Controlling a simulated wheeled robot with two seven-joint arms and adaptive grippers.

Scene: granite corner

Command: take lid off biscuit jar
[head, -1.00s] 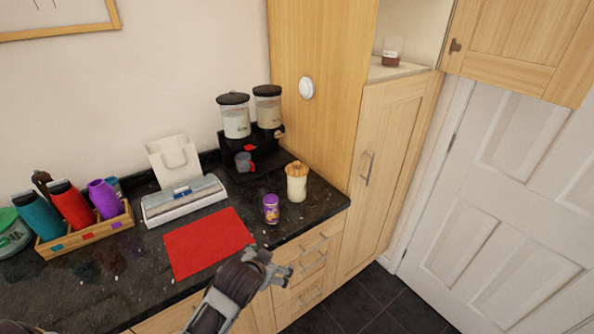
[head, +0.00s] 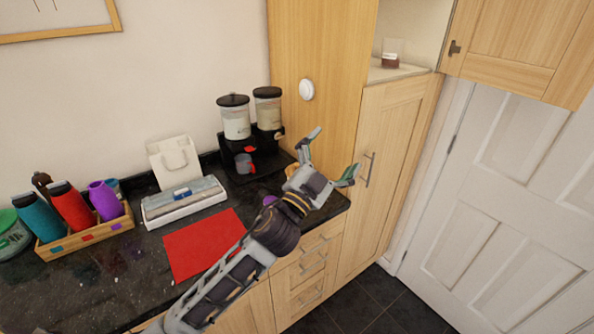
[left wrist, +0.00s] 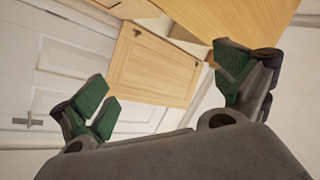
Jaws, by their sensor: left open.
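The biscuit jar, cream with a wooden-coloured lid, is mostly hidden behind my left gripper in the head view; a sliver of its lid (head: 291,170) shows at the gripper's left edge. My left gripper (head: 333,153) is open, its two green-padded fingers spread wide and pointing up and right, in front of the jar's place. I see nothing between the fingers. In the left wrist view, the open gripper (left wrist: 165,85) faces the cupboard and door, with no jar in sight. I cannot tell its distance from the jar. My right gripper is not in view.
A purple can (head: 269,200) is mostly covered by my arm. A black dispenser (head: 236,122) with a mug (head: 244,163) stands behind. A red mat (head: 198,247), a white sealer machine (head: 183,203) and a bottle crate (head: 82,240) lie left. The tall wooden cupboard (head: 322,60) bounds the right.

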